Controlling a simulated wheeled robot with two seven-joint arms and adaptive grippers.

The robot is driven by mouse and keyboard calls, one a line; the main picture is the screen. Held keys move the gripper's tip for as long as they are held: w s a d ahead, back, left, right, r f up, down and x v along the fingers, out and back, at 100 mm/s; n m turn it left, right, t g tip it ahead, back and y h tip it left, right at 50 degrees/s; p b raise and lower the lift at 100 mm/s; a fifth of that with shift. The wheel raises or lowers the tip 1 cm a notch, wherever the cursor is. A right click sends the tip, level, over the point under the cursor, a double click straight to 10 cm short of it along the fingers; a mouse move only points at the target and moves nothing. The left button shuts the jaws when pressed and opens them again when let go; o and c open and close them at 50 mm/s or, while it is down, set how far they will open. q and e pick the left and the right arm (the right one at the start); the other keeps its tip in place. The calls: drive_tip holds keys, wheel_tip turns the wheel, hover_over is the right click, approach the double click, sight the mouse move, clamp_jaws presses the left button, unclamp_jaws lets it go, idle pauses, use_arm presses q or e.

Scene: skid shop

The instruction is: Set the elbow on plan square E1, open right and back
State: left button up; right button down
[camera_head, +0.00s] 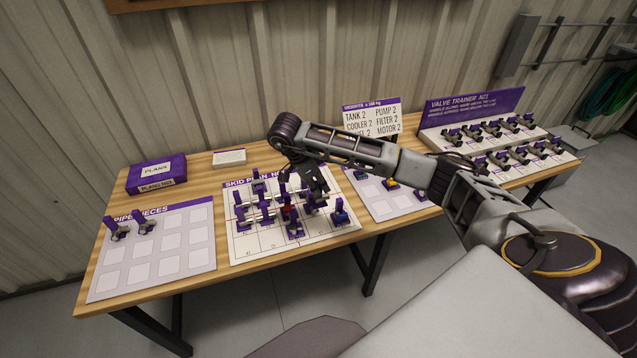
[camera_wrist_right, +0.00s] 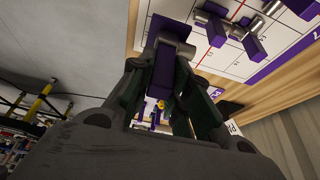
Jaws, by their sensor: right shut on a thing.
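My right gripper (camera_head: 316,188) is over the skid plan sheet (camera_head: 245,246), low among the standing pieces. In the right wrist view its fingers (camera_wrist_right: 166,75) are shut on a purple-handled piece (camera_wrist_right: 167,38) with a grey pipe part, which I take to be the elbow. The head view does not show clearly which way its ends face or whether it touches the sheet. Several purple and grey pieces (camera_head: 264,207) stand on the plan, with a red one (camera_head: 288,213) and a blue one (camera_head: 340,213). Square labels are too small to read. My left gripper is not in view.
The pipe pieces sheet (camera_head: 150,268) at the left holds two pieces (camera_head: 118,231) at its back; its other squares are bare. A purple plans box (camera_head: 156,174) stands behind. A second sheet (camera_head: 383,207) with small coloured blocks and the valve trainer (camera_head: 480,110) are to the right.

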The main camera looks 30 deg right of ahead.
sight(318, 202)
drive_tip(key=shift+f+b, duration=0.45)
drive_tip(key=shift+f, duration=0.55)
drive_tip(key=shift+f, duration=0.1)
idle(0.6)
drive_tip(key=shift+f+b, duration=0.15)
drive_tip(key=shift+b, duration=0.15)
drive_tip(key=shift+f+b, duration=1.6)
drive_tip(key=shift+f, duration=0.8)
drive_tip(key=shift+f, duration=0.2)
drive_tip(key=shift+f+b, duration=1.2)
drive_tip(key=shift+f, duration=0.45)
drive_tip(key=shift+f+b, duration=0.45)
drive_tip(key=shift+f, duration=0.25)
idle(0.5)
drive_tip(key=c, duration=1.3)
unclamp_jaws()
drive_tip(key=shift+o, duration=0.2)
